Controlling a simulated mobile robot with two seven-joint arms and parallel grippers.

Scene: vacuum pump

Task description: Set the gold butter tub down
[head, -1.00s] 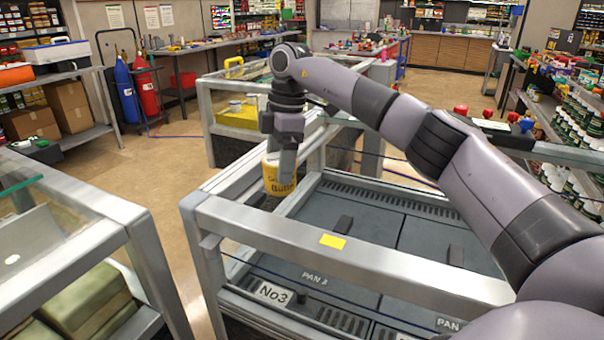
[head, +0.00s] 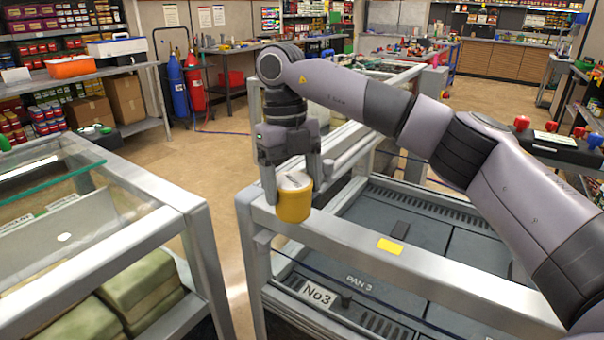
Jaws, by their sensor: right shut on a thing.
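The gold butter tub (head: 294,206) is yellow with a pale lid and is upright. My right gripper (head: 292,187) points down from above and is shut on it, one finger on each side. The tub appears at the front left corner of the metal frame (head: 340,238) around the pan marked PAN 3. I cannot tell whether its base touches the frame's rail or hangs just above or in front of it. My left gripper is out of view.
A No3 plate (head: 318,294) is lower down. A glass-topped bench (head: 150,212) stands at the left, with a gap of floor between. Red and blue cylinders (head: 186,86) stand far behind.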

